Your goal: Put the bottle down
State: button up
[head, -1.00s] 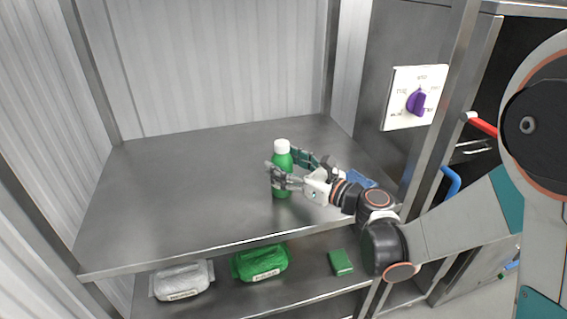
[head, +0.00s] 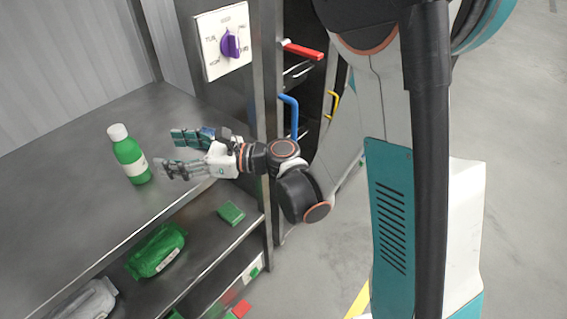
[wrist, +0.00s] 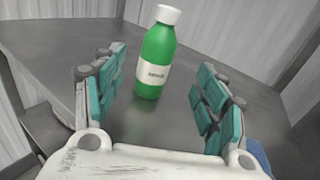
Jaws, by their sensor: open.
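The green bottle (head: 128,150) with a white cap and a pale label stands upright on the metal shelf top (head: 80,180). In the wrist view the bottle (wrist: 155,58) stands upright beyond my fingertips, with bare shelf around its base. My gripper (head: 180,153) is open and empty, to the right of the bottle and apart from it. In the wrist view its teal-padded fingers (wrist: 160,92) are spread wide, with a clear gap between them.
A green bag (head: 157,250), a pale bag (head: 88,300) and a small green box (head: 231,213) lie on the lower shelf. A panel with a purple knob (head: 230,45) is behind my gripper. Red (head: 303,50) and blue (head: 290,115) handles stick out nearby. Open floor lies at right.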

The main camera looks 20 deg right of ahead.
jog(key=s+d+n+h, duration=0.8)
jog(key=d+n, duration=0.3)
jog(key=d, duration=0.2)
jog(key=s+d+r+n+h, duration=0.1)
jog(key=s+d+n+h, duration=0.6)
jog(key=s+d+n, duration=0.3)
jog(key=d+n, duration=0.2)
jog(key=d, duration=0.1)
jog(key=shift+r+g+h, duration=0.2)
jog(key=shift+g+h, duration=0.2)
jog(key=shift+a, duration=0.2)
